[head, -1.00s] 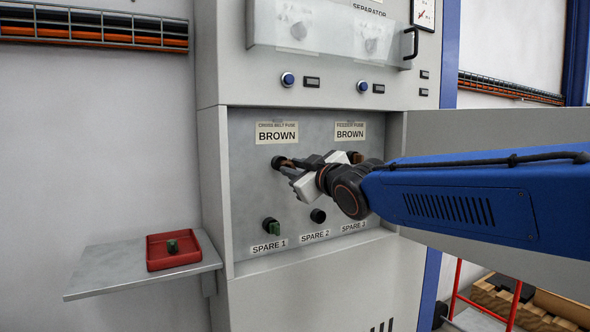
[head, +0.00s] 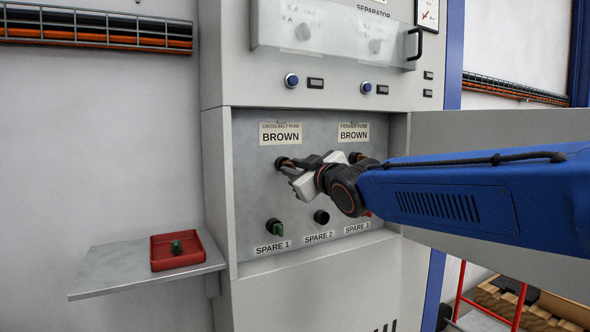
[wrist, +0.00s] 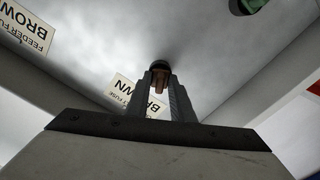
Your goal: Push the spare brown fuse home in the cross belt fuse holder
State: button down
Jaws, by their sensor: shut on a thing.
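The cross belt fuse holder (head: 280,163) is a round black socket under the left BROWN label. My gripper (head: 287,168) is at its mouth, shut on the brown fuse (wrist: 159,78). In the wrist view the fuse shows between the two grey fingers, its far end at the dark holder (wrist: 158,65). It looks in line with the socket. How deep it sits I cannot tell; the fingers and holder rim hide its far end.
The feeder fuse holder (head: 355,157) is close right, partly behind my wrist. Below, SPARE 1 (head: 274,226) holds a green fuse and SPARE 2 (head: 321,216) looks empty. A red tray (head: 157,265) with a green fuse sits on the left shelf (head: 100,284). An open door (head: 470,130) stands right.

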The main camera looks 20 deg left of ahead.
jog(key=shift+w+a, duration=0.3)
jog(key=shift+a, duration=0.05)
jog(key=c, duration=1.5)
grip_release()
jog(key=shift+o, duration=0.2)
jog(key=v, duration=1.7)
jog(key=shift+d, duration=0.2)
jog(key=shift+s, duration=0.1)
